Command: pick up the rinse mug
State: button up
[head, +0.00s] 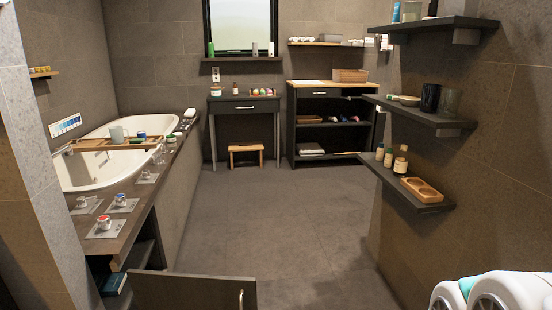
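A pale blue-grey mug (117,134) stands on the wooden bath tray (92,145) that lies across the bathtub, at the left. A small dark blue cup (142,135) is at the right part of the same tray. A dark tumbler (430,98) and a clear glass (450,103) stand on the middle right wall shelf. No label tells which of these is the rinse mug; the pale one looks most like a mug. White rounded parts of my arm show at the bottom right. My gripper's fingers are not in view.
The floor (265,225) in the middle is clear. A cabinet door (195,290) stands open at the front left. Wall shelves (415,195) stick out on the right. A wooden stool (247,155) stands under the desk (244,105) at the back.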

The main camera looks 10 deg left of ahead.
aim_at(116, 133)
jog(key=i+u, duration=0.1)
jog(key=i, duration=0.85)
jog(key=i+l+u, duration=0.1)
jog(key=i, duration=0.8)
jog(key=i+j+u, duration=0.15)
jog(key=i+u, duration=0.25)
jog(key=i, duration=0.3)
jog(key=i+u, duration=0.35)
jog(key=i, duration=0.3)
jog(key=i+l+u, duration=0.25)
jog(key=i+u, duration=0.15)
jog(key=i, duration=0.3)
jog(key=i+l, duration=0.15)
jog(key=i, duration=1.3)
jog(key=i+j+u, duration=0.15)
jog(key=i+u, duration=0.15)
jog(key=u, duration=0.2)
jog(key=i+u, duration=0.45)
jog(key=i+l+u, duration=0.1)
jog(key=u, duration=0.4)
jog(key=i, duration=0.15)
